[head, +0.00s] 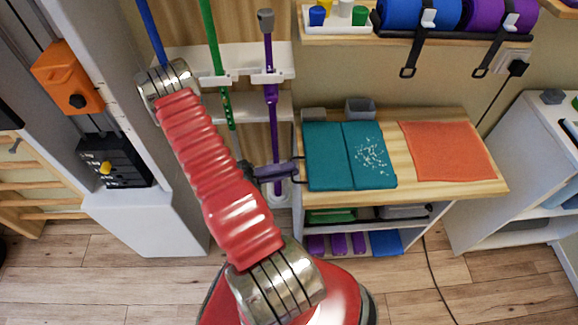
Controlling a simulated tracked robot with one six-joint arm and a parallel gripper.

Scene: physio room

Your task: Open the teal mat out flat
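The teal mat (328,157) lies on the wooden top of a low bench (450,190). It shows two panels side by side with a crease between them. The left panel is plain; the right panel (371,155) carries a patch of white specks. Both panels look flat from here; I cannot tell whether any layer is folded underneath. Whether a fingertip touches the mat is unclear.
An orange cloth (447,151) lies right of the mat. A small grey box (360,109) stands behind it. A shelf (350,38) with rolled mats and hanging straps is above. Coloured poles (272,120) stand at the left. A white cabinet (520,165) is at the right.

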